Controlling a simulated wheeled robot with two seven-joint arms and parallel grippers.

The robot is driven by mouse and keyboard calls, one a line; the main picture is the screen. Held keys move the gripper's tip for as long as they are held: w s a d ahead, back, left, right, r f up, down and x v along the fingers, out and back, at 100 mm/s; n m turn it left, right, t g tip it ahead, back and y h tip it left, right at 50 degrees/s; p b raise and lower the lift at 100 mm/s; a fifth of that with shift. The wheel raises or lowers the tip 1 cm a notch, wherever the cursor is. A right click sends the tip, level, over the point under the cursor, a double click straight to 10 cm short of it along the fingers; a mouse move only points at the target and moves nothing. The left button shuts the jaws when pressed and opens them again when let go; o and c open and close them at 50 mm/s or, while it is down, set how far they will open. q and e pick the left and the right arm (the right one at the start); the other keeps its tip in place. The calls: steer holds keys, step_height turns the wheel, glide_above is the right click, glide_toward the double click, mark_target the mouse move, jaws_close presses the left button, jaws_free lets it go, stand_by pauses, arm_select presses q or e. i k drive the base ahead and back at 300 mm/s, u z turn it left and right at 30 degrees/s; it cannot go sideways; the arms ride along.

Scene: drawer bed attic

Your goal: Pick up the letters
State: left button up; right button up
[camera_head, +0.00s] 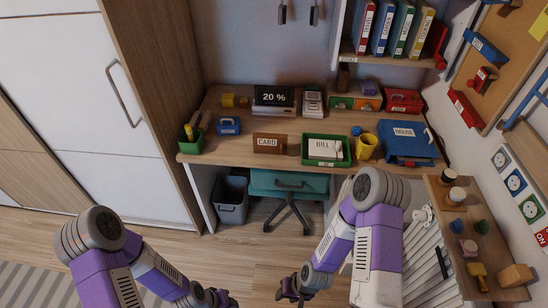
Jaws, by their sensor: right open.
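A white paper marked BILL (322,147) lies in a green tray (308,161) on the desk. A brown item marked CARD (268,143) stands to the left of the tray. I cannot tell which things count as the letters. My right gripper (288,293) is low in front of the desk, near the bottom edge, open and apart from the desk items. My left gripper (222,300) is at the bottom edge, partly cut off, and its jaws are not clear.
The wooden desk (228,151) also holds a yellow cup (366,147), a blue HOUSE case (409,140) and a green pen box (190,143). A teal chair (288,186) and a grey bin (230,200) stand below. A side shelf (440,202) with small items is at right.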

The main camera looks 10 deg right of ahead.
mark_target(265, 143)
steer(key=u, duration=0.75)
steer(key=i, duration=0.85)
steer(key=z, duration=0.45)
